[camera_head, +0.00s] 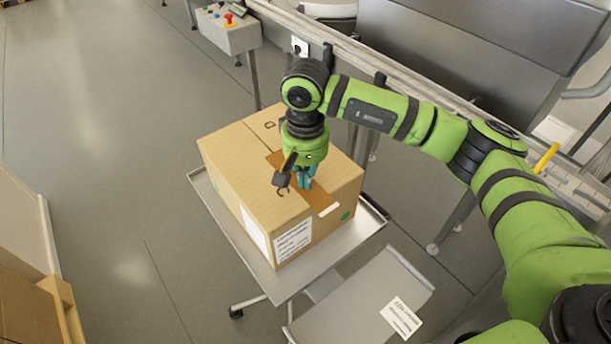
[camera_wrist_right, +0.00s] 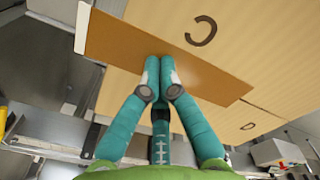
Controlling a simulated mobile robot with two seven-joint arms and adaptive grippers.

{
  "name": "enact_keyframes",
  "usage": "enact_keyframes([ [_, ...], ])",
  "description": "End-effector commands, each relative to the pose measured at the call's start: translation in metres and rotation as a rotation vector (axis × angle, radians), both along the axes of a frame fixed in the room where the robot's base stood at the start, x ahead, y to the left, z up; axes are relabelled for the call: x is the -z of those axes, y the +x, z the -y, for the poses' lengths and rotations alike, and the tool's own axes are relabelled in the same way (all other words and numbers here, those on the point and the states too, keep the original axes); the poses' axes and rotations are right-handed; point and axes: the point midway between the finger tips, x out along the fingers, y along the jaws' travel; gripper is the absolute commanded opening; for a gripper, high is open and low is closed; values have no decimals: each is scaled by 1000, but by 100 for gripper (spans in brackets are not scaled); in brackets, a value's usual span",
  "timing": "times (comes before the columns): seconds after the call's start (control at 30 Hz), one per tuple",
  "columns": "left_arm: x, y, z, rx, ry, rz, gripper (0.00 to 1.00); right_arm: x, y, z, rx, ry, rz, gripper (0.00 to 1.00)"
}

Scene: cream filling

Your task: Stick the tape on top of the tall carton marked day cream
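The tall cardboard carton (camera_head: 235,165) stands upright on a metal trolley in the head view. Its top also fills the upper right of the right wrist view (camera_wrist_right: 255,50). The brown tape (camera_head: 321,200) lies along the middle of the top, with a white end near the front edge; it also shows in the right wrist view (camera_wrist_right: 115,38). My right gripper (camera_head: 303,183) points down over the tape. In the right wrist view its teal fingertips (camera_wrist_right: 160,62) are together and overlap the tape; I cannot tell whether they press or pinch it. My left gripper is not in view.
The trolley top (camera_head: 336,243) extends a little past the carton. A lower grey surface with a white label (camera_head: 402,318) is in front. A machine with a rail (camera_head: 430,95) runs behind, and a control box (camera_head: 228,33) stands at the back.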

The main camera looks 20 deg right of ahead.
Motion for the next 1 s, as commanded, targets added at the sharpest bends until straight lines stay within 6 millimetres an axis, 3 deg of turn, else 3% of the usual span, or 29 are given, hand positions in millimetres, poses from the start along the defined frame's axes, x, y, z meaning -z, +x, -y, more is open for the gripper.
enact_keyframes([
  [0.57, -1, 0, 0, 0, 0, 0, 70, 0, -1, 0, 0, -1, -4, 0],
  [1.0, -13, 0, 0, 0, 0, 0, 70, -41, 0, 0, -1, -1, 0, 0],
])
